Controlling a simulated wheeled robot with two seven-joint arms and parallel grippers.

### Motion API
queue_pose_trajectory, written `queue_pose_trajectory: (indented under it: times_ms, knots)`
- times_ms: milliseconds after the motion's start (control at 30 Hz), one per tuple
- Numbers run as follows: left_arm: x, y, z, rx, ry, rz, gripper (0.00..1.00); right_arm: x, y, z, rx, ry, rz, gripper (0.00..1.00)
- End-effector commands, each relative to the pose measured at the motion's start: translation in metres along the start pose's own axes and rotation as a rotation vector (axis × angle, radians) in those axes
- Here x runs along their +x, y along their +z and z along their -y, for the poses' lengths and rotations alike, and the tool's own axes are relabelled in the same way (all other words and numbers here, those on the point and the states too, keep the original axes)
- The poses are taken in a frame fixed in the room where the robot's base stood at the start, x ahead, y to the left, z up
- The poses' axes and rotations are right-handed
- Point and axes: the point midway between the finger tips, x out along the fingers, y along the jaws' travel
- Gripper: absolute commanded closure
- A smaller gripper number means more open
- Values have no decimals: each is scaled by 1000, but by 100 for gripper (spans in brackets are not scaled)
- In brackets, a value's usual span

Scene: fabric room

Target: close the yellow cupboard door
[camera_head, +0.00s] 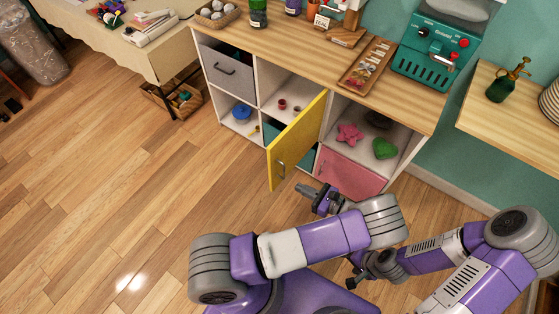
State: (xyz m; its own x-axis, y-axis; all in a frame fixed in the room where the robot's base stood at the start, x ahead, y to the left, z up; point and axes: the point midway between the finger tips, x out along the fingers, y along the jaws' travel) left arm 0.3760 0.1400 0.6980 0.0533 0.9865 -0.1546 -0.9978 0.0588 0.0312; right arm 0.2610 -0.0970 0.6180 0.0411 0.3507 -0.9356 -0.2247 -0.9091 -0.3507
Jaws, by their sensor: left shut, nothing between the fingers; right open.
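The yellow cupboard door (296,143) stands open, swung out from the front of the wooden-topped cupboard (255,69). It has a metal handle (281,169) low on its face. My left gripper (305,188) is shut and empty, just right of the door's lower part and in front of the pink panel; I cannot tell whether it touches the door. My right gripper (354,282) is open and empty, lower in the view near my body, away from the door.
A grey drawer (222,70) and a pink panel (349,173) flank the opening. Open shelves hold a pink star (349,133), a green heart (384,148) and a blue pot (241,112). The wooden floor (130,200) left of the door is clear.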

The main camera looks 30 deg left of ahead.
Motion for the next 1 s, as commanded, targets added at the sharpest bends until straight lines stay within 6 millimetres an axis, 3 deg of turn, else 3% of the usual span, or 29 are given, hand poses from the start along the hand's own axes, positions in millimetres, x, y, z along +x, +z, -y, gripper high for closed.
queue_pose_trajectory:
  times_ms: [100, 267, 800, 1000]
  knots:
    - [-20, 21, 17, -17, -80, 120, 100, 1, 0, 0, 0, 0, 0, 27]
    - [-19, 30, 22, -24, -102, 165, 100, 2, 0, -1, 0, 0, 0, 27]
    - [84, 45, 31, -23, -97, 160, 100, 18, -1, -7, 0, 0, 0, 27]
    - [106, 48, 33, -25, -98, 158, 100, 22, -1, -8, 0, 0, 0, 27]
